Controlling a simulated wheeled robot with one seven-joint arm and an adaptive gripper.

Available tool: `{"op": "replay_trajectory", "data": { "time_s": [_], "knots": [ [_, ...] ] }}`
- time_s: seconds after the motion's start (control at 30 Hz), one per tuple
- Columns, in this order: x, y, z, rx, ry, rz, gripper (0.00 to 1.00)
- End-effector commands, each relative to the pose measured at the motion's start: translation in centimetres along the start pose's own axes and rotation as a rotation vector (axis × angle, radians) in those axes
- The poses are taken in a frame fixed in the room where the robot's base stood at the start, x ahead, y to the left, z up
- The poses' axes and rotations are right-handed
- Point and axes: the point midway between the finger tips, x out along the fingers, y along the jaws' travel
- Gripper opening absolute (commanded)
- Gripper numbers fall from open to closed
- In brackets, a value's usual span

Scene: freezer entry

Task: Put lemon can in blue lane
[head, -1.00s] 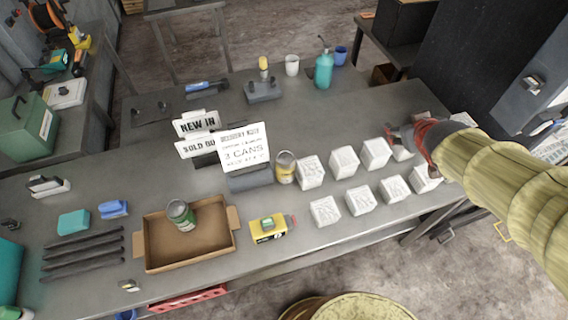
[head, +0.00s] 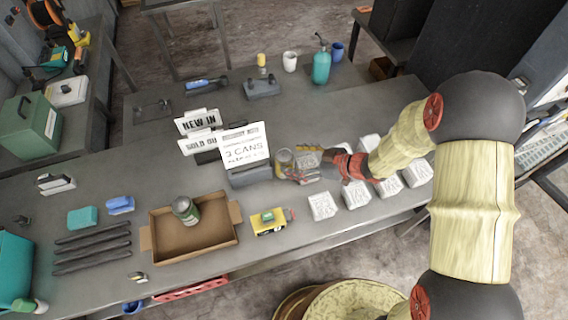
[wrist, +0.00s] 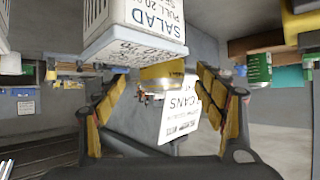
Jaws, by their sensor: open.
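The yellow-labelled can (head: 284,162), which looks like the lemon can, stands on the bench right beside the card sign. In the wrist view the can (wrist: 162,76) shows between the spread fingertips or just beyond them, partly hidden by a white block. My gripper (head: 302,172) is open and low at the can's right side; in the wrist view its two fingers (wrist: 160,90) are apart with nothing gripped. A green can (head: 185,209) stands in the cardboard tray (head: 165,256). I cannot pick out a blue lane; dark parallel strips (head: 92,262) lie at the bench's left.
White blocks (head: 322,206) stand in rows right of the can, some under my arm. The card sign (head: 243,146) is close on the can's left. A yellow box (head: 268,222) lies between tray and blocks.

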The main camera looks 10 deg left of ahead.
Motion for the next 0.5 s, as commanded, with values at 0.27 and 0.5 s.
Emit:
{"op": "replay_trajectory", "data": {
  "time_s": [0.27, 0.5],
  "knots": [
    [3.8, -0.4, 0.2, -0.003, 0.0, -0.001, 0.71],
    [4.9, -0.3, 0.1, -0.001, -0.001, 0.002, 0.71]
  ]
}}
